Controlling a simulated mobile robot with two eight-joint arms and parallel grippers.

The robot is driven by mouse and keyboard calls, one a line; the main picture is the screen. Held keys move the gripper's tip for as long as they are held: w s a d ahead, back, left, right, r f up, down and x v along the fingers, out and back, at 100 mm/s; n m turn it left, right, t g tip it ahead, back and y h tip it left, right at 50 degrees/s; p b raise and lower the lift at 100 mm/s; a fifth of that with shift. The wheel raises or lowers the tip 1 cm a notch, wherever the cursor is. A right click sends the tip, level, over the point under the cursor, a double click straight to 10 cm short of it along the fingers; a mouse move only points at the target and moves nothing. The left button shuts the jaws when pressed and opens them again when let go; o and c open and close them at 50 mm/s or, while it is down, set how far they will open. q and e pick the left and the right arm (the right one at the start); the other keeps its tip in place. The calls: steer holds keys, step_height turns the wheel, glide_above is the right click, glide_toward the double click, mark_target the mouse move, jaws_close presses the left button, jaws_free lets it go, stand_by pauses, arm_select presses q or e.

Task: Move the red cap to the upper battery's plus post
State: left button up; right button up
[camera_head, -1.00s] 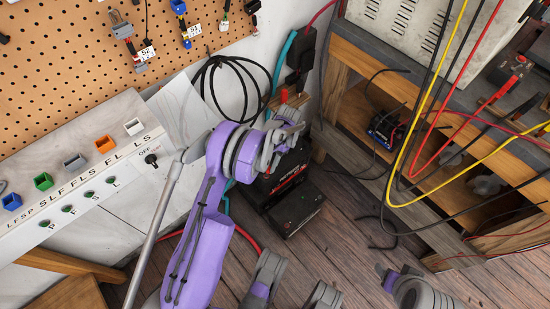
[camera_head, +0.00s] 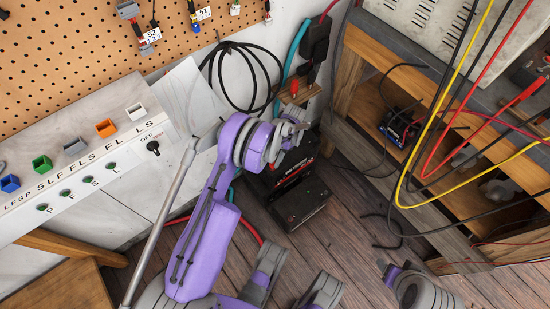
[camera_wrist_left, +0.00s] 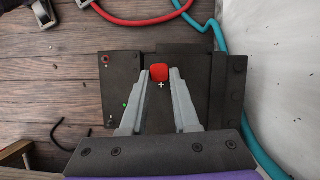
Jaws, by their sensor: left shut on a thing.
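The red cap (camera_wrist_left: 159,72) sits between the fingertips of my left gripper (camera_wrist_left: 160,80) in the left wrist view. My left gripper is shut on it. A plus mark shows right beside the cap, on the black upper battery (camera_wrist_left: 192,72); I cannot tell whether the cap touches the post under it. In the head view my left gripper (camera_head: 290,130) is over the upper battery (camera_head: 290,172) and hides its top and the cap. The lower battery (camera_head: 302,204) stands in front, and its small red plus post (camera_wrist_left: 105,60) shows in the left wrist view.
A small wooden ledge (camera_head: 300,95) with a red piece (camera_head: 295,85) is just behind the gripper. A teal cable (camera_wrist_left: 220,35) and a red cable (camera_wrist_left: 140,20) run close by. A workbench (camera_head: 350,75) with hanging cables stands right. The floor in front is wooden.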

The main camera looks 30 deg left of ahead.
arm_select(q)
steer(key=shift+f+b, duration=0.9)
steer(key=shift+f, duration=0.2)
stand_by(0.3)
steer(key=o, duration=1)
steer(key=p+v, duration=0.2)
steer(key=v, duration=0.8)
steer(key=shift+w+r, duration=0.1)
steer(key=shift+r, duration=0.3)
